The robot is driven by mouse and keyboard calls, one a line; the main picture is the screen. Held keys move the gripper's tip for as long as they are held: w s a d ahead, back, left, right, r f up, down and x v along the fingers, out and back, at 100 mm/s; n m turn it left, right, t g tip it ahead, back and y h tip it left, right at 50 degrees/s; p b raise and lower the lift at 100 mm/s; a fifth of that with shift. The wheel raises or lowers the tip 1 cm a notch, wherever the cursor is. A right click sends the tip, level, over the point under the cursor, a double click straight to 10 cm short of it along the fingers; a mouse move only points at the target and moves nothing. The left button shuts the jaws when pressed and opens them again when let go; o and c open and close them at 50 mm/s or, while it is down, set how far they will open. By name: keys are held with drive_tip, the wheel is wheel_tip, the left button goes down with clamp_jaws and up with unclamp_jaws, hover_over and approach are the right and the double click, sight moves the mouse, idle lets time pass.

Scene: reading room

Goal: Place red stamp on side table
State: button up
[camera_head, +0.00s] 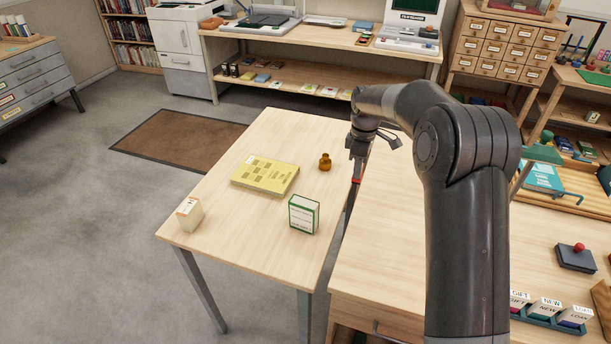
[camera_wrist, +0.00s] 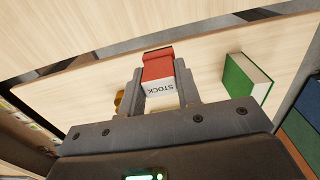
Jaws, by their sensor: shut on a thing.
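The red stamp (camera_wrist: 158,66) has a white end face (camera_wrist: 161,89) marked STOCK. It sits between the two fingers of my gripper (camera_wrist: 160,82) in the wrist view, which is shut on it. In the head view my gripper (camera_head: 357,172) points down, with a bit of the red stamp (camera_head: 356,181) showing below it. It appears by the right edge of the light wood side table (camera_head: 240,228), near the gap to the desk. Its exact height above the table is hard to tell.
The table's front middle is clear. The desk (camera_head: 385,245) stands at right, with a stamp rack (camera_head: 552,318).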

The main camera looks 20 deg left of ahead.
drive_tip(key=a+f, duration=0.2)
drive_tip(key=a, duration=0.1)
drive_tip(key=a+f, duration=0.2)
drive_tip(key=a, duration=0.1)
drive_tip(key=a+f, duration=0.2)
drive_tip(key=a, duration=0.1)
drive_tip(key=shift+w+a, duration=0.35)
drive_tip(key=shift+f, duration=1.9)
drive_tip(key=shift+f, duration=0.15)
drive_tip(key=o, duration=1)
wheel_tip(320, 180, up, 12)
drive_tip(key=shift+r, duration=0.2)
drive_tip(key=shift+d+r, duration=0.1)
